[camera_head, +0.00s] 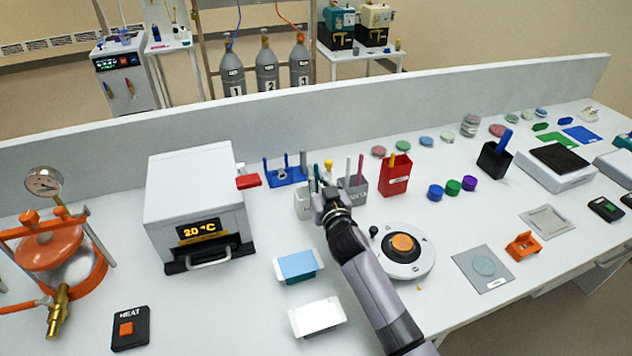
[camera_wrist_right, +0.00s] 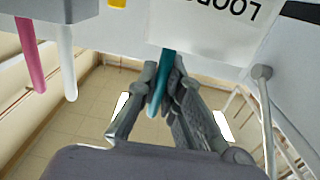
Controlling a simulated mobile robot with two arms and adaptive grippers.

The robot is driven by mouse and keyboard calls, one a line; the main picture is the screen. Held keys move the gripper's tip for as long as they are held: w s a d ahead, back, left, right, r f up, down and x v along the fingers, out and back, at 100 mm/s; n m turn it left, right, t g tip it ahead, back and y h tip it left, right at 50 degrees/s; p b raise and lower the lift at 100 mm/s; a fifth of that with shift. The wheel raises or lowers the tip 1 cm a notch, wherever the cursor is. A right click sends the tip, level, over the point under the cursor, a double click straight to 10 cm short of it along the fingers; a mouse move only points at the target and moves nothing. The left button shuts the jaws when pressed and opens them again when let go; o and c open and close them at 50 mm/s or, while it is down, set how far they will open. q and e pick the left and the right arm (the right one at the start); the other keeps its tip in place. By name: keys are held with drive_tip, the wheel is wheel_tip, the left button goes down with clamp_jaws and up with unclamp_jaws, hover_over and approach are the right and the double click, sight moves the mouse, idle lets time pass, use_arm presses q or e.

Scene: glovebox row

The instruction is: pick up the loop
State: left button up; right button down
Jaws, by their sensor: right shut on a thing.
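The loop has a teal handle (camera_wrist_right: 161,88) in the right wrist view, between the two fingers. Its teal end (camera_head: 316,171) also shows in the head view, above a white holder (camera_head: 303,204). The holder's label, upside down in the wrist view (camera_wrist_right: 205,35), reads as "LOOPS", partly cut off. My right gripper (camera_head: 326,191) is at this holder. In the wrist view its fingers (camera_wrist_right: 169,92) are shut on the loop's handle. The loop's other end is hidden, and I cannot tell how deep it sits in the holder. My left gripper is out of view.
A grey holder (camera_head: 354,190) with pink and white sticks stands close on the right, a blue rack (camera_head: 284,177) behind left. A red box (camera_head: 396,176), a round device (camera_head: 410,262) and an oven (camera_head: 197,195) are near.

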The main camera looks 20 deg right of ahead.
wheel_tip(320, 180, up, 20)
drive_tip(key=shift+b, duration=0.4)
drive_tip(key=shift+f, duration=0.1)
idle(0.6)
